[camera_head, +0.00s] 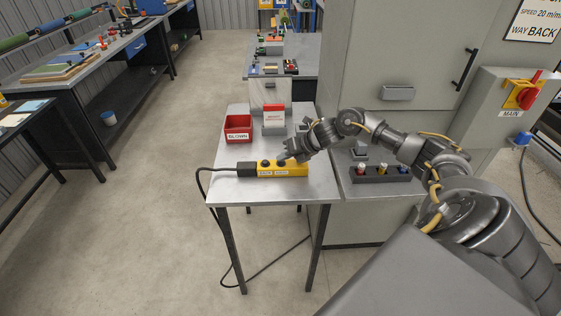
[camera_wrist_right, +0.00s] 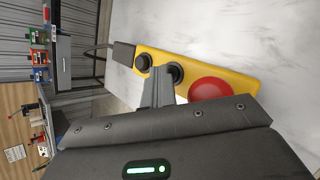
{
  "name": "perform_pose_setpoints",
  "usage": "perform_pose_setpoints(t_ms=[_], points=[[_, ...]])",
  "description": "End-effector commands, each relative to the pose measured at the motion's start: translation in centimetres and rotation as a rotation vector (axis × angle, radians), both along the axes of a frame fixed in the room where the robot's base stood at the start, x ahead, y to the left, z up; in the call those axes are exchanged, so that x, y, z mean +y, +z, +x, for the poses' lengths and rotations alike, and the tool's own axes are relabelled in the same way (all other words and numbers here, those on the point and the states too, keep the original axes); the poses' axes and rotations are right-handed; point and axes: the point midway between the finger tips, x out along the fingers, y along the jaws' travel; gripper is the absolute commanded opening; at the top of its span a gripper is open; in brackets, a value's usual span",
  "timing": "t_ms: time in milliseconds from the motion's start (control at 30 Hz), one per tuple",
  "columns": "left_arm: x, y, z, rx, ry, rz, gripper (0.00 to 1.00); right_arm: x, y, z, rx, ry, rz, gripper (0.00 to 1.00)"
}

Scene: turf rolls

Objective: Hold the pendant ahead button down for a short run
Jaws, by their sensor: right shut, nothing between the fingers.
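The yellow pendant (camera_head: 292,171) lies on the small grey table, its black cable end to the left. In the right wrist view the pendant (camera_wrist_right: 222,75) shows two black round buttons and a large red button (camera_wrist_right: 209,90). My right gripper (camera_head: 282,160) is shut and empty, with its tips pointing down at the pendant. In the right wrist view the tips (camera_wrist_right: 158,72) are beside the middle black button (camera_wrist_right: 176,73), the other black button (camera_wrist_right: 143,62) lying nearer the cable end. I cannot tell whether the tips touch or press a button. My left gripper is out of view.
A red bin marked BLOWN (camera_head: 238,128) and a red-and-white sign (camera_head: 273,119) stand behind the pendant. A dark block with several coloured knobs (camera_head: 380,175) is to the right, before the grey cabinet (camera_head: 404,45). The table's front left is clear.

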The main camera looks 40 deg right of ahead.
Motion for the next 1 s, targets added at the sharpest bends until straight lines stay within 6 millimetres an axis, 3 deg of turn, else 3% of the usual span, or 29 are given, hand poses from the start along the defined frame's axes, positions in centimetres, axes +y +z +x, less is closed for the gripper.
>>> perform_pose_setpoints(t_ms=[1000], points=[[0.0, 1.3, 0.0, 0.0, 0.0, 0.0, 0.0, 0.0, 2.2, 0.0, 0.0, 0.0, 0.0, 0.0]])
